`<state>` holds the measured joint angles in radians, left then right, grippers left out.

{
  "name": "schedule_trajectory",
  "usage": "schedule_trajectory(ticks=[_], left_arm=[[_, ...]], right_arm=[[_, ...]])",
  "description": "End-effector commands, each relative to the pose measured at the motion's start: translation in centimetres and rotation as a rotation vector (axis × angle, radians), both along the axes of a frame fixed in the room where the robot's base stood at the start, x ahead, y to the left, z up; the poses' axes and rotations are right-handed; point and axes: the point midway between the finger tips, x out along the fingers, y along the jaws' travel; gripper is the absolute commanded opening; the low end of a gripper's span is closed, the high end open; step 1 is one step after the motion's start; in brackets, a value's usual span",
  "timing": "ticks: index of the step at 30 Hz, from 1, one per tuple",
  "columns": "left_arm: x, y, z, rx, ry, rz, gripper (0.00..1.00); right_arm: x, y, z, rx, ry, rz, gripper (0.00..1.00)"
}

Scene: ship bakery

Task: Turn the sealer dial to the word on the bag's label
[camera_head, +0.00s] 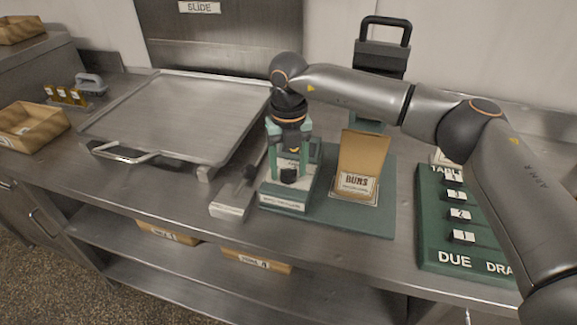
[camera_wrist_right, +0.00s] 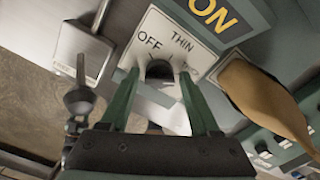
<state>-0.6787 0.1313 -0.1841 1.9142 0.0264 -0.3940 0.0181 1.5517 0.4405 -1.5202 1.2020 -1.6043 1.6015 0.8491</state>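The green sealer (camera_head: 283,200) stands on the counter. Its dial is a black knob (camera_wrist_right: 159,70) on a white plate (camera_wrist_right: 180,30) that reads OFF and THIN; a third word, starting TH, is partly hidden by a finger. The knob also shows in the head view (camera_head: 289,175). My right gripper (camera_head: 289,160) points down over the dial, with its green fingers (camera_wrist_right: 160,78) on either side of the knob and gaps visible; it looks open. The brown paper bag (camera_head: 362,155) stands right of the sealer. Its label (camera_head: 356,186) reads BUNS; the smaller line below is unreadable. My left gripper is out of view.
A green board (camera_head: 445,255) with numbered cards lies at the right, partly behind my right arm. A metal tray (camera_head: 180,112) with a handle lies left. A metal block with a lever (camera_head: 232,205) is left of the sealer. A black-handled device (camera_head: 382,50) stands behind.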

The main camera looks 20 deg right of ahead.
Motion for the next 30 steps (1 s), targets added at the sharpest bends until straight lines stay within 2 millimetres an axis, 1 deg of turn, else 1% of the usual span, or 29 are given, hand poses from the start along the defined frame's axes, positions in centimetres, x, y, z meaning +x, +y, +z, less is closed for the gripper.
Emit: schedule_trajectory(ticks=[1,3,10,14,17,24,27,30], left_arm=[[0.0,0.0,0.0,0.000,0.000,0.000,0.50],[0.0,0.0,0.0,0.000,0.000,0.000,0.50],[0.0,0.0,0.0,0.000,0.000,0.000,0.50],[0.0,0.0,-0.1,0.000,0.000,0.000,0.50],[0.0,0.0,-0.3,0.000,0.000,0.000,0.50],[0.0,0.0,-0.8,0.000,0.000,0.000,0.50],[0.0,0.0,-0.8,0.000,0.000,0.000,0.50],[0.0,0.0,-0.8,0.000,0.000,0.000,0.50]], right_arm=[[0.0,0.0,-0.1,0.000,0.001,0.001,0.70],[0.0,0.0,-0.1,0.000,0.002,0.001,0.76],[-0.1,0.0,-0.1,-0.001,0.003,0.003,0.76],[0.0,0.1,0.8,0.000,0.001,0.003,0.76],[0.0,0.1,2.4,0.001,0.000,0.003,0.76],[0.0,0.1,7.7,0.001,-0.002,0.003,0.76],[0.0,0.1,9.6,0.001,-0.001,0.001,0.76],[0.0,0.1,11.1,0.001,0.000,0.002,0.76]])
